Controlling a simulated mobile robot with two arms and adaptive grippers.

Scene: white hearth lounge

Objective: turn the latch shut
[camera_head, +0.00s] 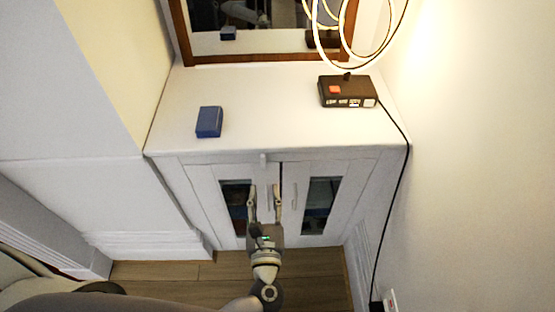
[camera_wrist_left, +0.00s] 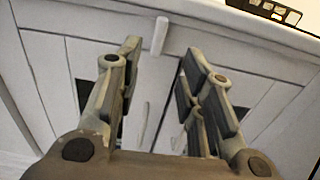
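The latch (camera_head: 263,159) is a small pale bar on the front rail of the white cabinet (camera_head: 190,170), just left of the door gap. It stands upright, and shows in the wrist view (camera_wrist_left: 160,35) too. Below are the left door (camera_head: 207,190) and the right door (camera_head: 333,204), each with a dark glass pane. A dark gap shows between the doors. My left gripper (camera_head: 265,187) is open and empty in front of the left door, with its fingertips just below the latch. In the wrist view its fingers (camera_wrist_left: 161,50) lie either side of the latch, apparently apart from it.
A blue box (camera_head: 209,122) and a dark clock-like device (camera_head: 347,92) stand on the cabinet top. A glowing ring lamp (camera_head: 352,55) and a framed mirror (camera_head: 262,57) are behind. A black cable (camera_head: 408,150) hangs down the right side. Wooden floor (camera_head: 180,272) lies below.

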